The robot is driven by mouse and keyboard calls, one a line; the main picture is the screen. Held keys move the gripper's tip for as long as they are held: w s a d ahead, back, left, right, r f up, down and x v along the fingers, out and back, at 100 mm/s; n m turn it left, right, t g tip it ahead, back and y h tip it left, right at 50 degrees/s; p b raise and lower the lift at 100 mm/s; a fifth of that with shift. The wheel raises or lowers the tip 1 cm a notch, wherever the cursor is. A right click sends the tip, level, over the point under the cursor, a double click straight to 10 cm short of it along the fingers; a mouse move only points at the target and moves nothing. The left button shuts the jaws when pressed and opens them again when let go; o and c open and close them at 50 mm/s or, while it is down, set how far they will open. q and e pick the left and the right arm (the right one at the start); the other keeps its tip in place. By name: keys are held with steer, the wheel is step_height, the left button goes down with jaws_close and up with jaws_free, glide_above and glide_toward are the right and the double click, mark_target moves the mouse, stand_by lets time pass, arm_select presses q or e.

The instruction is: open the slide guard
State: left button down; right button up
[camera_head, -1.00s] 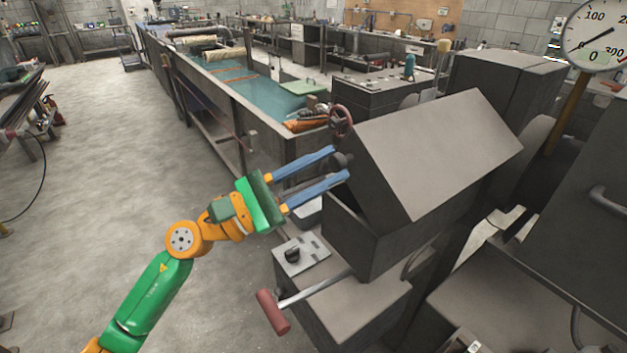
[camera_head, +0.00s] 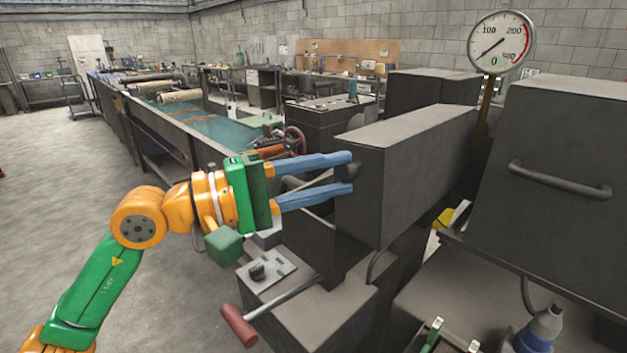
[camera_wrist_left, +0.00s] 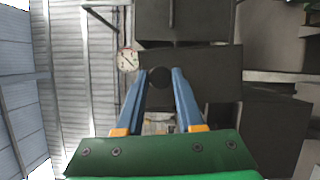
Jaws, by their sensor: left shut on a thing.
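The slide guard (camera_head: 410,135) is a dark grey box-shaped cover on the machine in the middle of the head view. A round dark knob (camera_head: 347,172) sticks out of its left end. My left gripper (camera_head: 346,174) comes in from the left with its two blue fingers on either side of the knob, shut on it. In the left wrist view the knob (camera_wrist_left: 160,77) lies between the fingertips, with the guard (camera_wrist_left: 205,70) behind. The guard stands raised and roughly level, above a darker lower housing (camera_head: 345,250). My right gripper is not in view.
A lever with a red grip (camera_head: 239,326) and a plate with a black switch (camera_head: 265,272) sit below my left gripper. A large panel with a handle (camera_head: 560,180) and a round gauge (camera_head: 501,42) stand at right. A red handwheel (camera_head: 295,141) is behind. Open floor lies left.

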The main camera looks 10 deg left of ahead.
arm_select(q)
steer(key=shift+s+d+f+m+y+b, duration=0.2)
steer(key=shift+s+d+m+y+b, duration=0.15)
steer(key=shift+s+d+m, duration=0.4)
steer(key=shift+w, duration=0.15)
steer(key=c, duration=0.7)
jaws_free()
steer(key=shift+o, duration=0.8)
steer(key=shift+f, duration=0.1)
